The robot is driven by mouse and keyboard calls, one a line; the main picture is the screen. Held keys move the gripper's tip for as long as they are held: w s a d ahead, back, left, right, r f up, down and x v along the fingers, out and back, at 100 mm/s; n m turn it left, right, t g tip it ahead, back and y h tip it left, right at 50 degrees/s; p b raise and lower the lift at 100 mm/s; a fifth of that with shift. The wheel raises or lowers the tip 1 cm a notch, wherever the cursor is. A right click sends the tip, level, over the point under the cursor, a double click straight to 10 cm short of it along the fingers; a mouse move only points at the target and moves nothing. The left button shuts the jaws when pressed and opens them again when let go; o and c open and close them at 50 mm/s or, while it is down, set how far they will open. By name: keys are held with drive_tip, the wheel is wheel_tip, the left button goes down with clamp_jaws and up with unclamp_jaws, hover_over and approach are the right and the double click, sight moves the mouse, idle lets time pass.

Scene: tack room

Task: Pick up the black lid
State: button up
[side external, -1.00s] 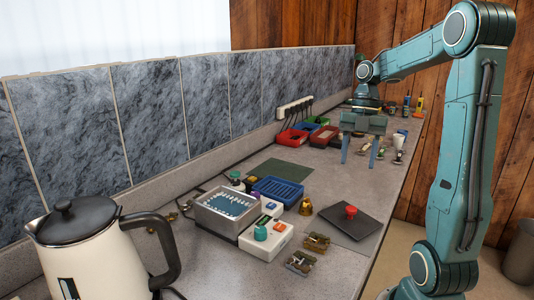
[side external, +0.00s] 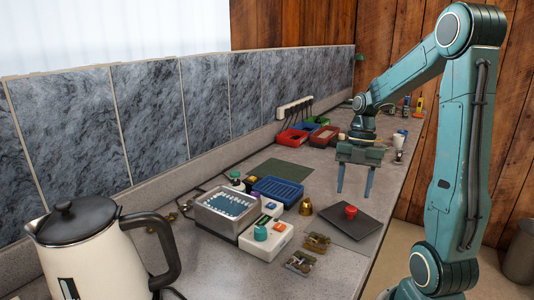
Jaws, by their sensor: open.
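The black lid (side external: 340,226) is a flat, dark square plate with a red knob (side external: 351,211) standing up at its middle. It lies on the grey counter near its right edge. My gripper (side external: 354,195) is open and empty, with its two blue-grey fingers pointing down.
A brass bell (side external: 306,207) stands left of the lid, and small brass fittings (side external: 316,243) lie in front of it. A blue tray (side external: 277,189), a metal bath (side external: 228,211) and a white box (side external: 266,242) are farther left. A kettle (side external: 95,250) fills the near left.

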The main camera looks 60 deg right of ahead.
sight(352, 208)
drive_tip(key=shift+x, duration=2.45)
drive_tip(key=shift+s, duration=0.1)
drive_tip(key=c, duration=1.1)
drive_tip(key=shift+r, duration=0.1)
wheel_tip(352, 208, up, 10)
